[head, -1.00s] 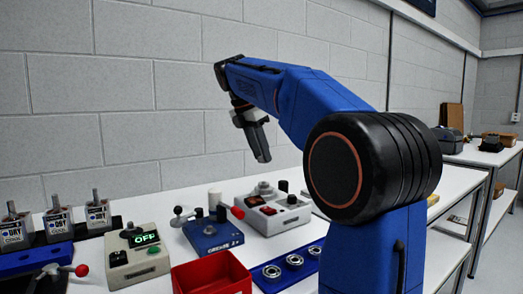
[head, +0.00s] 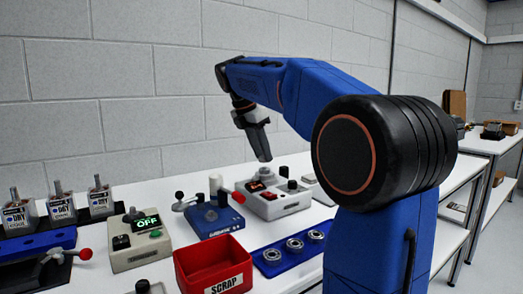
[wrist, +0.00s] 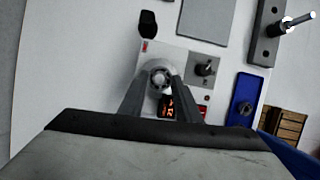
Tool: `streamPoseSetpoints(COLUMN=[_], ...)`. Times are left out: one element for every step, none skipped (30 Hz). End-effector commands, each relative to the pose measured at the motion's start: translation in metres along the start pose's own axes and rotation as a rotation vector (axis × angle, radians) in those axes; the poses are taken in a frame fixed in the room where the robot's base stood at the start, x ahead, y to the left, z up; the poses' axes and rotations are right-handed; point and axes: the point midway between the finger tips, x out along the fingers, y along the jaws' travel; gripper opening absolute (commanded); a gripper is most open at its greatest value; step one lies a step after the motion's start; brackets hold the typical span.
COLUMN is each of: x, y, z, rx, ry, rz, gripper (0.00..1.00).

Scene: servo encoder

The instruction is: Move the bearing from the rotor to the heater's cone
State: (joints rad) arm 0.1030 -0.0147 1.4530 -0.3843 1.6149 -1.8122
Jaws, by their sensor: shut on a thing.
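My gripper (head: 264,158) points down above the back of a grey box with a red display, which looks like the heater (head: 283,207). In the wrist view my gripper's fingers (wrist: 160,88) close around a small round ring-shaped thing, which looks like the bearing (wrist: 160,75). The heater's orange display (wrist: 168,108) shows just below it there. The cone is mostly hidden behind the fingertips and ring, so I cannot tell whether the bearing touches it. I cannot pick out the rotor for certain.
A blue box with a knob (head: 213,222) stands left of the heater. A red scrap bin (head: 212,257) and a blue tray with several rings (head: 291,249) are in front. A grey box with a green display (head: 138,240) stands at left.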

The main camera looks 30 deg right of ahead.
Motion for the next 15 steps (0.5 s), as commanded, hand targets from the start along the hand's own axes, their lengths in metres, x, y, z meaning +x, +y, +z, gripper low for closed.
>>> streamPoseSetpoints(x=[0.0015,0.0023,0.0034,0.0043,0.0051,0.0061,0.0068,0.0074,0.0080,0.0083,0.0085,0.0087,0.0087,0.0086,0.0086], y=[-0.0002,-0.0003,-0.0003,-0.0003,-0.0003,-0.0003,-0.0002,-0.0002,-0.0002,-0.0002,-0.0002,-0.0002,-0.0002,-0.0002,-0.0002], z=[-0.0006,-0.0009,-0.0013,-0.0016,-0.0020,-0.0023,-0.0026,-0.0028,-0.0031,-0.0032,-0.0033,-0.0033,-0.0034,-0.0033,-0.0033], rx=[0.000,0.000,0.000,0.000,0.000,0.000,0.000,0.000,0.000,0.000,0.000,0.000,0.000,0.000,0.000], ry=[0.000,0.000,0.000,0.000,0.000,0.000,0.000,0.000,0.000,0.000,0.000,0.000,0.000,0.000,0.000], rz=[0.000,0.000,0.000,0.000,0.000,0.000,0.000,0.000,0.001,0.001,0.001,0.001,0.001,0.001,0.001], gripper=[0.07,0.07,0.07,0.07,0.07,0.07,0.07,0.07,0.07,0.07,0.07,0.07,0.07,0.07,0.07])
